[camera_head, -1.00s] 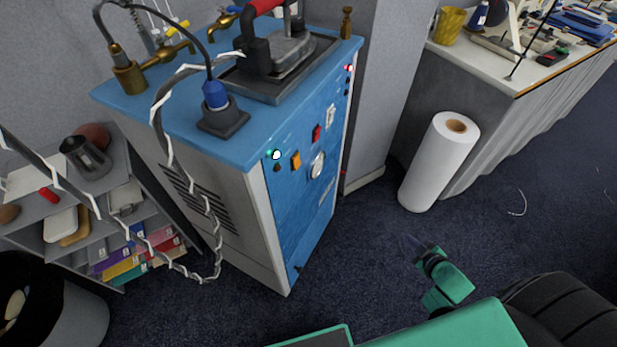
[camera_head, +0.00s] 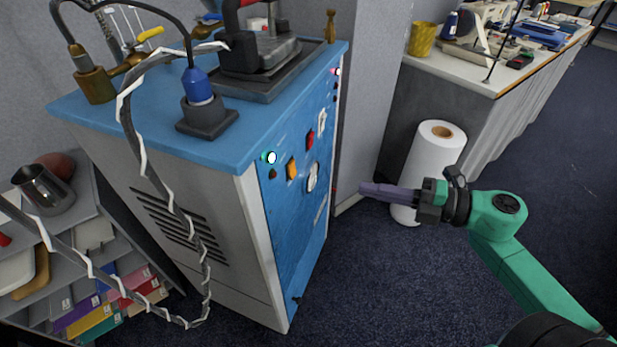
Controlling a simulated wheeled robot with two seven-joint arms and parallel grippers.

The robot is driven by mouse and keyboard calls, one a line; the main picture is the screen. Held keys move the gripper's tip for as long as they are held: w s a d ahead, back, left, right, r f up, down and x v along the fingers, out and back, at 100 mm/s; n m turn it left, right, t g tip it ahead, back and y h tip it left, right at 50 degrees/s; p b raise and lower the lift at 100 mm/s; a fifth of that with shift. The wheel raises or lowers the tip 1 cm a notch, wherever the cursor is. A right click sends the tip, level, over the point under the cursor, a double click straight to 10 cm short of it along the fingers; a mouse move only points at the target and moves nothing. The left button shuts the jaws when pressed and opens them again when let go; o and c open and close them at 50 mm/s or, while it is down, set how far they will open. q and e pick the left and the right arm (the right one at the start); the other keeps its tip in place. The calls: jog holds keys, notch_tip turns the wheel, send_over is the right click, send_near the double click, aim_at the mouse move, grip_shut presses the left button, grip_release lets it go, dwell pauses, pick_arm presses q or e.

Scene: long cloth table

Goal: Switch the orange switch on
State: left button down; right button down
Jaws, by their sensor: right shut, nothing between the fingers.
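The orange switch (camera_head: 292,168) is a small orange piece on the blue front panel (camera_head: 290,230) of a grey cabinet. It sits between a lit white-green lamp (camera_head: 269,157) and a red switch (camera_head: 310,139). Whether it is on or off is too small to tell. My right gripper (camera_head: 366,189) is shut and empty, its purple-grey fingers pointing left toward the panel. It is to the right of and a little lower than the orange switch in the picture, apart from it. My left gripper is not in view.
An iron (camera_head: 262,55) and a blue plug (camera_head: 198,88) with a cable stand on the cabinet top. A white roll (camera_head: 432,155) stands behind my right gripper. Shelves are at left.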

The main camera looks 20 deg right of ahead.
aim_at(295, 175)
jog(key=p+x, duration=0.1)
jog(key=x, duration=1.2)
jog(key=shift+w+a+r, duration=0.1)
jog(key=shift+w, duration=0.05)
jog(key=shift+a, duration=0.1)
jog(key=shift+w+a+f+y+b, duration=0.15)
jog(key=shift+f+b, duration=0.2)
jog(key=shift+b, duration=0.25)
jog(key=shift+a+f+y+b, duration=0.15)
jog(key=shift+f+b, duration=0.15)
jog(key=shift+b, duration=0.3)
jog(key=shift+d+r+p, duration=0.2)
jog(key=shift+r+p, duration=0.3)
jog(key=shift+p, duration=0.1)
jog(key=shift+f, duration=0.1)
